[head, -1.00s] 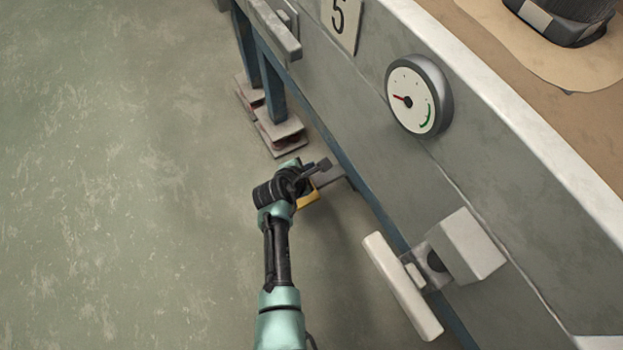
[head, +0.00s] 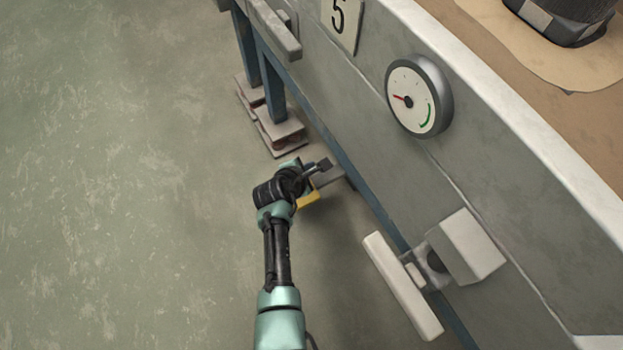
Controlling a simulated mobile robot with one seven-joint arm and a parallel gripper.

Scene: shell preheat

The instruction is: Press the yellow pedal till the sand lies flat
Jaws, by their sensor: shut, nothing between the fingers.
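The yellow pedal (head: 309,199) sits low by the foot of the grey bench, on a grey bracket (head: 329,177). It is partly hidden behind my arm's end. My gripper (head: 325,164) is shut and empty, and in the picture it overlaps the pedal's bracket. I cannot tell whether it touches the pedal. Sand (head: 480,14) shows on top at the upper right, with a pale flat patch around a dark block (head: 562,18).
A round gauge (head: 408,100) on the bench's side has its needle at the left, away from the green arc. A white handle bar (head: 402,286) juts out at lower right. Footed blue legs (head: 272,88) stand at upper left. The floor (head: 120,180) at left is clear.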

